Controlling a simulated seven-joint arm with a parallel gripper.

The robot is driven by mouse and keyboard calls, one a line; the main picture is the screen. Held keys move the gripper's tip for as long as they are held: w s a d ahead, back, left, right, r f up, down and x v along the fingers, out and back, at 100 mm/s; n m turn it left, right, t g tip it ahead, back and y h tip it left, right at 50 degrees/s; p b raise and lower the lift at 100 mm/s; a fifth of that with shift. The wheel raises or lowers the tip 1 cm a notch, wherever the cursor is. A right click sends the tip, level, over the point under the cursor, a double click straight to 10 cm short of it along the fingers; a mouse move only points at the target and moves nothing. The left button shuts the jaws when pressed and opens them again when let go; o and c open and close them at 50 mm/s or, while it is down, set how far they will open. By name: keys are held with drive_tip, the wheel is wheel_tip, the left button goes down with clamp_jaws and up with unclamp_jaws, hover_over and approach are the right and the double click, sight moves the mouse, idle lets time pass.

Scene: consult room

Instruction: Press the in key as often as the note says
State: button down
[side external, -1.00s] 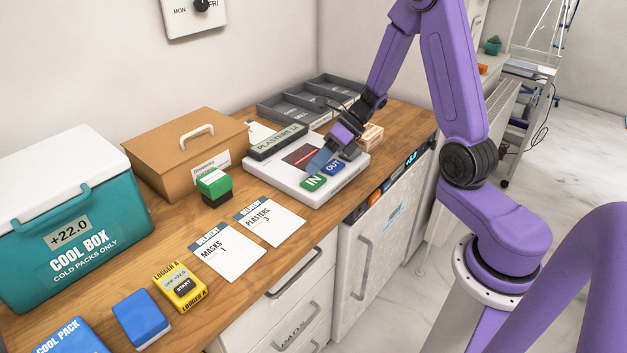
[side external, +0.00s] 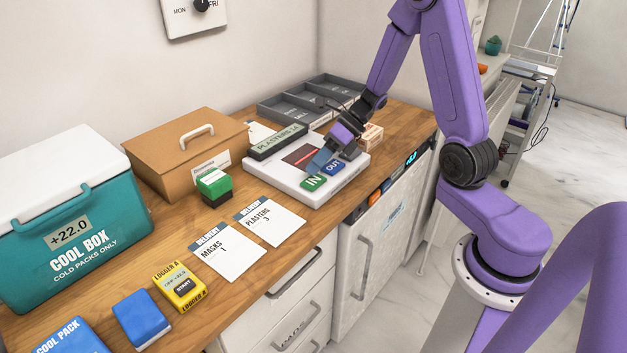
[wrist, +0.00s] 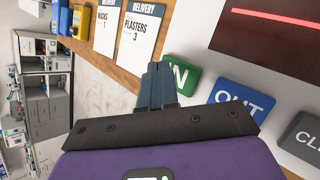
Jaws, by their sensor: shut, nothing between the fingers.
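The green IN key (side external: 314,182) sits on the front edge of a white scanner (side external: 290,186) with a dark window and red line. The blue OUT key (side external: 333,168) is beside it. My gripper (side external: 317,166) is shut and empty, its tips pointing down close to the IN key. In the wrist view the closed fingers (wrist: 158,78) partly cover the IN key (wrist: 182,74); I cannot tell whether they touch it. The delivery note reading PLASTERS 3 (side external: 269,221) lies on the counter, next to the note reading MASKS 1 (side external: 227,250).
A grey CLEAR key (wrist: 303,133), cut off, follows the OUT key. Grey trays (side external: 310,98) stand behind.

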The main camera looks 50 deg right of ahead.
sight(317, 178)
drive_tip(key=shift+f, duration=0.2)
drive_tip(key=shift+f, duration=0.25)
drive_tip(key=shift+f, duration=0.5)
idle(1.0)
drive_tip(key=shift+r, duration=0.95)
drive_tip(key=shift+r, duration=2.5)
idle(0.8)
